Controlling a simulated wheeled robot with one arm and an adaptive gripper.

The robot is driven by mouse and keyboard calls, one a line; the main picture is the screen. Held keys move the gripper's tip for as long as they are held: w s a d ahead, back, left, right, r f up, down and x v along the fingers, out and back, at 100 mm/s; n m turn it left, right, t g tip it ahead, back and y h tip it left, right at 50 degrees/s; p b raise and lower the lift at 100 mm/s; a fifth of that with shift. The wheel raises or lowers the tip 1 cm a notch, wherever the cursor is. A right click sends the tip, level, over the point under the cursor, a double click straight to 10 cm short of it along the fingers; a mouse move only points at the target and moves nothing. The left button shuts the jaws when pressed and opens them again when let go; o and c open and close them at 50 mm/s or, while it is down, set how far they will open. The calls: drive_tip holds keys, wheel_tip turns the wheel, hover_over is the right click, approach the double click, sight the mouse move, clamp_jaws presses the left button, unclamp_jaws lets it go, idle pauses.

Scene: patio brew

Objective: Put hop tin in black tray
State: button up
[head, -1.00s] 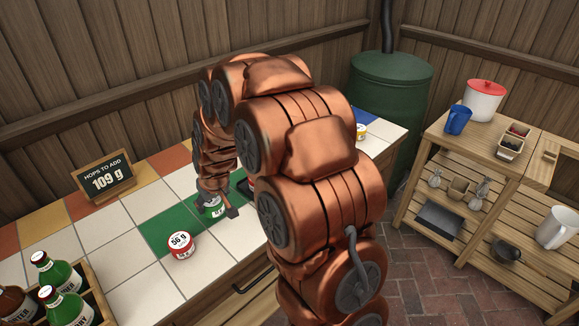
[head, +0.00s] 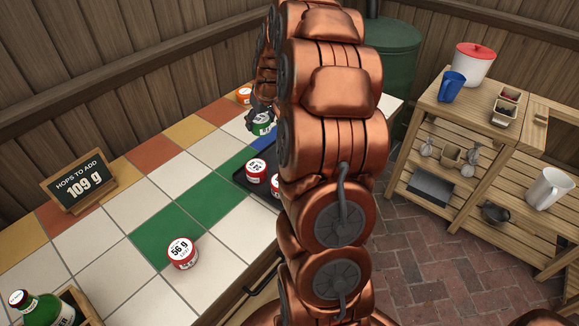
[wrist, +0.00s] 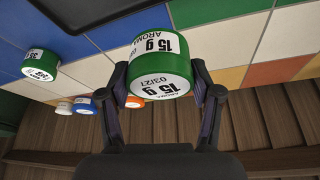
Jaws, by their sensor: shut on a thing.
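A green tin with a white lid marked 15 g (wrist: 160,68) is between the fingers of my gripper (wrist: 164,88) in the wrist view. The gripper is shut on its sides. In the head view this green tin (head: 263,124) shows just beyond the black tray, partly hidden by my arm. The black tray (head: 243,184) lies on the tiled counter. Two red tins with white lids (head: 256,167) are in it; my arm hides its right part. Another red tin, marked 56 g (head: 182,252), stands on the tiles nearer the front.
A chalkboard (head: 79,188) reads "HOPS TO ADD 109 g". An orange tin (head: 243,95) stands at the back of the counter. The wrist view also shows a green tin marked 35 (wrist: 41,65) and a blue tin (wrist: 84,105). A bottle crate (head: 82,306) is at front left.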

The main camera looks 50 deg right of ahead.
drive_tip(key=s+d+r+m, duration=0.15)
drive_tip(key=s+d, duration=0.35)
drive_tip(key=d, duration=0.5)
drive_tip(key=shift+n, duration=0.25)
wheel_tip(320, 180, down, 9)
drive_tip(key=shift+s+f+p, duration=0.1)
drive_tip(key=shift+s+p, duration=0.05)
drive_tip(key=shift+p, duration=0.55)
drive_tip(key=shift+f, duration=0.1)
drive_tip(key=o, duration=1)
